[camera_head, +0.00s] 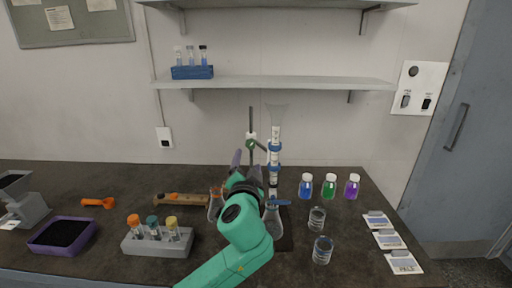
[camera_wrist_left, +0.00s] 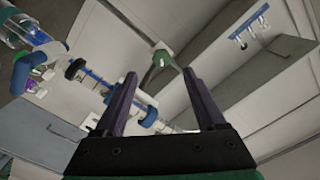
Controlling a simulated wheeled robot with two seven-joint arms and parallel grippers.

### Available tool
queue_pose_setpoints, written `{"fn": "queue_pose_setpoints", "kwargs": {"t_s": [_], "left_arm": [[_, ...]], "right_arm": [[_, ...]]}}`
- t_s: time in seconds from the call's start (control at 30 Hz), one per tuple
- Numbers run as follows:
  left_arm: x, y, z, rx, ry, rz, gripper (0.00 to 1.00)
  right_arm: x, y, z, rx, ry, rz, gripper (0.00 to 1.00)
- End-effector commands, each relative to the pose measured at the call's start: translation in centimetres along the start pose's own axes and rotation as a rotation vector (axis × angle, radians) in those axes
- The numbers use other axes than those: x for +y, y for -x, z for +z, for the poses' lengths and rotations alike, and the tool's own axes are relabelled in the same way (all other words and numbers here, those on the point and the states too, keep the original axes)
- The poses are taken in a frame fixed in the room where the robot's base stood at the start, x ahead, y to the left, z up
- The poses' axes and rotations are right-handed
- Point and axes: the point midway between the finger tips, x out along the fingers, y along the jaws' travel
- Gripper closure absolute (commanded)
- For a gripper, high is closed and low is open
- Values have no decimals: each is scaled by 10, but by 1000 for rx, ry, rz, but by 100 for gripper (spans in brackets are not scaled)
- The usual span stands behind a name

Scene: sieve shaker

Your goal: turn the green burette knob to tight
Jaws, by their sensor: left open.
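The green knob (camera_head: 251,144) sits on the stand rod beside the upright burette (camera_head: 275,152), which has blue fittings and a clear funnel top. In the left wrist view the green knob (camera_wrist_left: 160,59) appears just beyond the fingertips, between them in the picture. My left gripper (camera_head: 246,164) is open with dark purple fingers, just below the knob in the head view. I cannot tell the exact gap to the knob. My left arm hides the stand's lower part. My right gripper is not in view.
Flasks (camera_head: 215,204) (camera_head: 272,222) stand either side of my left arm. Blue, green and purple bottles (camera_head: 329,187) and two glass beakers (camera_head: 322,250) are at right. A grey tube rack (camera_head: 157,245), a hammer (camera_head: 181,199) and a purple tray (camera_head: 62,235) are at left. A shelf (camera_head: 290,83) hangs above.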

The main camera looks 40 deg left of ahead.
Motion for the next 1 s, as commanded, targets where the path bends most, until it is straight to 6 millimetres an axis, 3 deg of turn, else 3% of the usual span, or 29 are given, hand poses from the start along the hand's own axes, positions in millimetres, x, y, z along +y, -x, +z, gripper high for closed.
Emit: {"fn": "queue_pose_setpoints", "kwargs": {"t_s": [0.1,0.3,0.43,0.67,0.87,1.0], "left_arm": [[-5,-33,-4,-1,-3,-4,27],[-3,-76,-3,1,-1,-2,27],[-1,-88,-2,1,1,-1,27],[0,-89,-1,2,1,0,27],[0,-89,-1,2,0,0,100],[0,-89,-1,2,-1,0,100]], "right_arm": [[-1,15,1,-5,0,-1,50],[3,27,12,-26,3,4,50],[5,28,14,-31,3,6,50],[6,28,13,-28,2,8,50],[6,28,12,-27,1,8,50],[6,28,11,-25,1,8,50]]}}
